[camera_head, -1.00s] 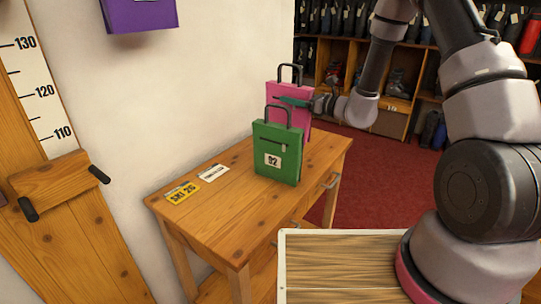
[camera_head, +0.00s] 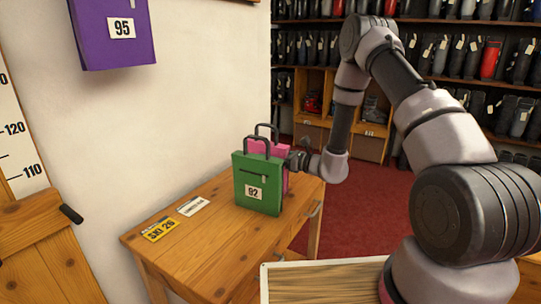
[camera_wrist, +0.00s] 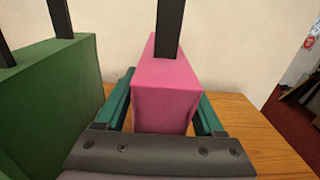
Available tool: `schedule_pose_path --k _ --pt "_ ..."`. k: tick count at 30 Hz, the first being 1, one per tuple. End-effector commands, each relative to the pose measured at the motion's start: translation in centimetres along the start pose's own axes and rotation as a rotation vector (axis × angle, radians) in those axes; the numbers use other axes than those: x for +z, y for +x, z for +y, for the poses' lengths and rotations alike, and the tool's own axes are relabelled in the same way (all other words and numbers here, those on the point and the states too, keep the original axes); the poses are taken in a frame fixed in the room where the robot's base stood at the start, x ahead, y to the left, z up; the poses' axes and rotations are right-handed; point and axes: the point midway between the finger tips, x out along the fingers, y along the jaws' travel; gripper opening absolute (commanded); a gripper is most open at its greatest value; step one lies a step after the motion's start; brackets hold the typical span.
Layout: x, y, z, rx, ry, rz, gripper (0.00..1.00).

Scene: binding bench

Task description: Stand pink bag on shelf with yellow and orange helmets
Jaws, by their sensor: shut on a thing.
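The pink bag (camera_head: 283,150), with a dark handle, is upright just behind the green bag, which hides most of it. The wrist view shows its narrow pink side (camera_wrist: 165,90) between the two teal fingers of my gripper (camera_wrist: 163,100). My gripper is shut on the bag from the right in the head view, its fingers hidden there. I cannot tell whether the bag's base touches the table. No yellow or orange helmet shows. Shelves (camera_head: 440,85) at the back hold boots.
The green bag (camera_head: 258,185), labelled 92, stands on the wooden table (camera_head: 215,232), close beside the pink one; it also shows in the wrist view (camera_wrist: 50,110). A yellow tag (camera_head: 159,230) and white tag (camera_head: 194,206) lie at left. A purple bag (camera_head: 112,40) is on the wall.

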Motion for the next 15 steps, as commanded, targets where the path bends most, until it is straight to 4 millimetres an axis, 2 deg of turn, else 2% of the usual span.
schedule_pose_path --k 4,5,6,7,15 --pt "-0.24 0.02 -0.01 0.0 0.001 -0.001 0.0" --pt "-0.36 -0.01 0.02 0.0 0.001 0.001 0.74" --pt "-0.33 -0.01 0.02 0.0 0.001 0.001 0.89" --pt "-0.32 -0.01 0.02 0.0 0.001 0.001 1.0" --pt "-0.18 0.0 0.01 0.0 0.0 0.0 1.0"
